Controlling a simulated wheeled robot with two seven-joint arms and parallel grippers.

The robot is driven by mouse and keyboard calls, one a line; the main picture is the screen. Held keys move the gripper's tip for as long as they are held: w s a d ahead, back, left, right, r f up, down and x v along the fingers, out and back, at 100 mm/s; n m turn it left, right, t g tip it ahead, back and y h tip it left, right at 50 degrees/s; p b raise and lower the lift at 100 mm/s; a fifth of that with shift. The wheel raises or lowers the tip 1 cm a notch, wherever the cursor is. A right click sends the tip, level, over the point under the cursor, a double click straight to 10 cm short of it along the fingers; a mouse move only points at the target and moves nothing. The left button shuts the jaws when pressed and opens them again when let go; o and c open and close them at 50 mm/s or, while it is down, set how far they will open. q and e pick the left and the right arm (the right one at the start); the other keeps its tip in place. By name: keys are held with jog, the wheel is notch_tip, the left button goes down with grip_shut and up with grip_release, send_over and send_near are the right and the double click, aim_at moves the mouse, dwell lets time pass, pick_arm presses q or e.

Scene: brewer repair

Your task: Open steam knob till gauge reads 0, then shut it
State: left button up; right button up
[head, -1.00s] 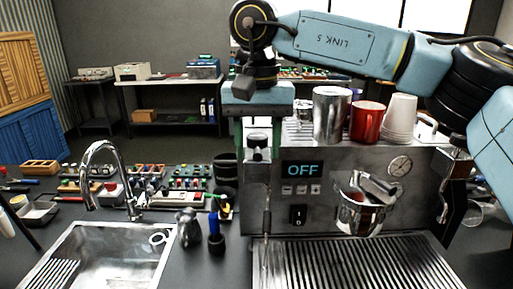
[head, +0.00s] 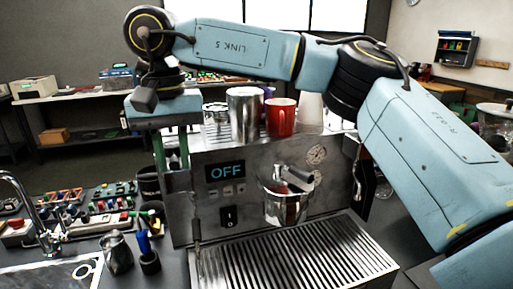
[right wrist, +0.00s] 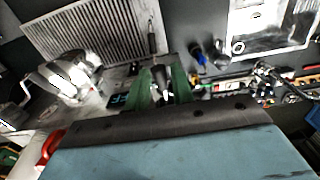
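The steel espresso machine (head: 255,205) stands on the counter, with its display reading OFF. Its round pressure gauge (head: 316,154) is on the upper right of the front; the needle is too small to read. My right gripper (head: 171,165) points down at the machine's left front corner, its green fingers apart. In the right wrist view, the steam knob (right wrist: 161,80) shows between the green fingers; I see no clear grip on it. The steam wand (head: 196,245) hangs below at the left of the drip tray. My left gripper is not in view.
A steel cup (head: 244,114), a red mug (head: 280,118) and white cups stand on the machine. The portafilter (head: 285,205) sits at its front above the drip tray (head: 300,258). A pitcher (head: 117,254) and a blue-handled tool (head: 146,250) stand left, beside the sink.

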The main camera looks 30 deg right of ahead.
dwell(0.4)
jog(key=w+d+n, duration=0.1)
jog(key=d+n, duration=0.5)
jog(key=n, duration=0.6)
jog(key=shift+w, duration=0.2)
dwell(0.5)
jog(key=shift+o, duration=0.2)
jog(key=shift+d, duration=0.1)
jog(key=o, duration=0.3)
